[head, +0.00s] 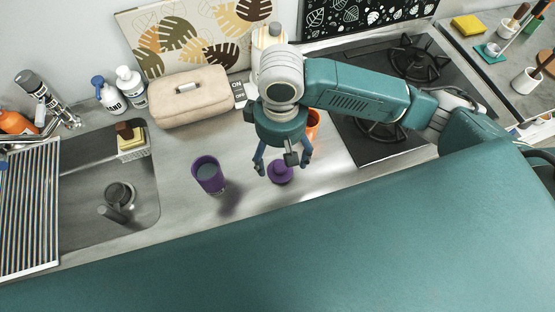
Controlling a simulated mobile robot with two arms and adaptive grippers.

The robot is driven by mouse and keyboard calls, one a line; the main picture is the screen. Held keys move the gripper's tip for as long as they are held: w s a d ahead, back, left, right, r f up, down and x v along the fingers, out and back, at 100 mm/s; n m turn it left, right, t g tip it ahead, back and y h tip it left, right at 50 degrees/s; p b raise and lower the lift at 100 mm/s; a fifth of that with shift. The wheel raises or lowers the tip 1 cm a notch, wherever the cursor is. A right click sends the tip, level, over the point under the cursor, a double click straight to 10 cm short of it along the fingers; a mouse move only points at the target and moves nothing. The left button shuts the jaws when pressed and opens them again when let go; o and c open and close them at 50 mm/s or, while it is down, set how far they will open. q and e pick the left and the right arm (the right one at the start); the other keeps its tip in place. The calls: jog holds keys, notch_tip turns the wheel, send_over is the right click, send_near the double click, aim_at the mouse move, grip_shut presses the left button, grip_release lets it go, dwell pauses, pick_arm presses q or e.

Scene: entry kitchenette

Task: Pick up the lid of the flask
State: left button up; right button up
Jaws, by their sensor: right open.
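A purple lid (281,174) lies on the grey counter, right of the purple flask (208,175). The flask stands upright with its top open. My right gripper (283,167) comes down from above, with its fingers apart on the left and right of the lid in the picture. The lid shows between and slightly below the fingertips; I cannot tell whether they touch it. My left gripper is not in view.
A sink (88,195) with a drying rack (27,215) is at the left. A beige bread bin (190,97) stands behind the flask. An orange container (313,124) is partly hidden behind my right gripper. The hob (372,148) is at the right.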

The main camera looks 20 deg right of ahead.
aim_at(281, 165)
jog(key=f, duration=0.3)
jog(key=shift+s+d, duration=0.1)
jog(key=shift+s, duration=0.25)
jog(key=shift+w+f, duration=0.1)
jog(key=shift+f, duration=0.2)
jog(key=f, duration=0.1)
jog(key=f+p, duration=0.1)
jog(key=f, duration=0.1)
jog(key=w+f+p, duration=0.1)
jog(key=shift+d+f, duration=0.2)
jog(key=shift+f, duration=0.2)
jog(key=shift+c, duration=1.3)
jog(key=c, duration=1.1)
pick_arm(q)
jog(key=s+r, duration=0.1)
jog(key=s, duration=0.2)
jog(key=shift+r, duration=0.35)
